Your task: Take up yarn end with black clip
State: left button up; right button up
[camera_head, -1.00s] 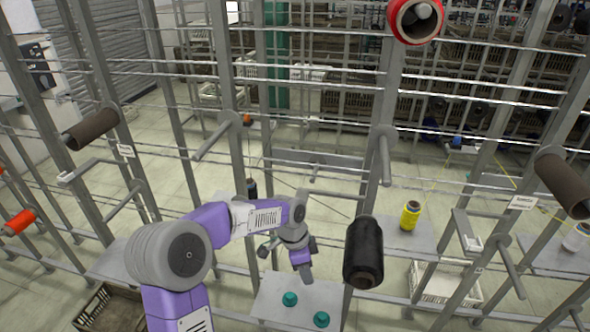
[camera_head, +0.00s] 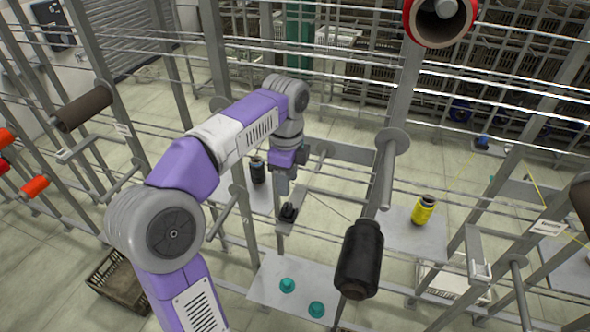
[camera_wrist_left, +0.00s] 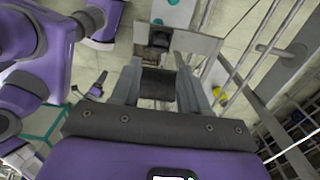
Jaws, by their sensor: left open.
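My left gripper (camera_head: 283,194) points down just above a small black clip (camera_head: 288,212) on a narrow grey bracket (camera_head: 306,184). In the left wrist view the two fingers of the gripper (camera_wrist_left: 160,66) are apart, with a dark block (camera_wrist_left: 158,84) showing between them. I cannot tell whether that block is part of the clip. Another small black piece (camera_wrist_left: 158,38) shows beyond the fingertips at the bracket. A large black yarn bobbin (camera_head: 360,258) hangs to the right of the gripper. A thin line runs near it; its free end cannot be made out. My right gripper is out of view.
A grey plate (camera_head: 262,296) with two teal cones (camera_head: 287,285) lies below. A yellow bobbin (camera_head: 424,210) and a small black bobbin (camera_head: 257,170) stand on other plates. Grey posts and horizontal rails surround the arm. A peg (camera_head: 388,175) projects above the black bobbin.

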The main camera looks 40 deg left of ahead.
aim_at(288, 205)
pick_arm(q)
jog(key=shift+s+f+b, duration=0.2)
jog(key=shift+f+b, duration=0.1)
jog(key=shift+f, duration=0.15)
jog(key=f+b, duration=0.5)
jog(key=f, duration=0.2)
jog(key=shift+w+b, duration=0.2)
jog(key=shift+b, duration=0.2)
jog(key=shift+f, duration=0.45)
grip_shut()
notch_tip(288, 205, up, 5)
jog(key=p, duration=0.4)
jog(key=shift+f, duration=0.2)
